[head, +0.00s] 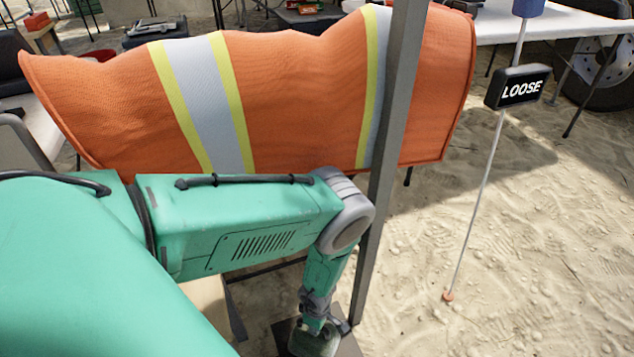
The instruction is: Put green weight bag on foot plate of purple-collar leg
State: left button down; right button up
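My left arm comes in from the left and bends downward, and its gripper (328,324) is at the bottom edge of the view. A dull green bag (314,343) is right under the gripper, partly cut off by the frame. Whether the fingers grip it or only touch it is unclear. The bag is over a dark flat foot plate (348,347) at the base of a grey leg (392,130). I cannot tell whether it rests on the plate. No purple collar shows on the visible part of this leg. My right gripper is not in view.
An orange cover (300,90) with grey and yellow stripes hangs behind the leg. A thin rod (480,200) with a blue top and a "LOOSE" sign (518,87) stands in the sand at right. A white table (555,25) is behind. Open sand lies at lower right.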

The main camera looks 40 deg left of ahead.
pick_arm(q)
jog(key=shift+w+a+r, duration=0.1)
jog(key=c, duration=1.6)
grip_release()
jog(key=shift+c, duration=0.2)
notch_tip(320, 180, up, 12)
jog(key=p, duration=0.9)
